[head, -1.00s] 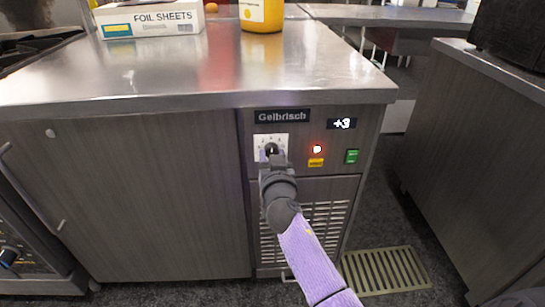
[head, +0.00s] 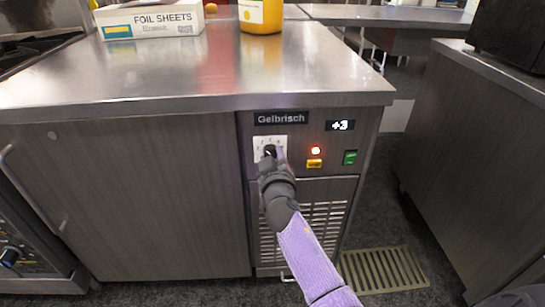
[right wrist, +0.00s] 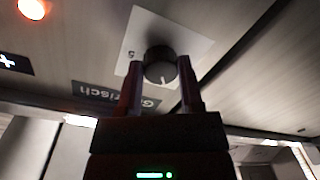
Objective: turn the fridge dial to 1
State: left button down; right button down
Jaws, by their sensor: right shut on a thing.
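The fridge dial (right wrist: 159,66) is a black round knob with a light pointer mark, on a white scale plate (right wrist: 181,38). In the right wrist view it sits between the two fingers of my right gripper (right wrist: 161,80), which is shut on it. In the head view the dial (head: 270,151) shows on the white plate under the "Gelbrisch" label, and my right gripper (head: 272,162) covers its lower part. The fridge display (head: 340,126) reads +3. My left gripper is not in view.
The steel counter (head: 190,75) overhangs above, bearing a foil sheets box (head: 150,20) and a yellow container (head: 261,14).

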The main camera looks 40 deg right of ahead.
jog(key=shift+r+n+p, duration=0.1)
jog(key=shift+n+p, duration=0.55)
jog(key=shift+n, duration=3.55)
jog(key=shift+c, duration=1.2)
grip_release()
jog(key=shift+s, duration=0.1)
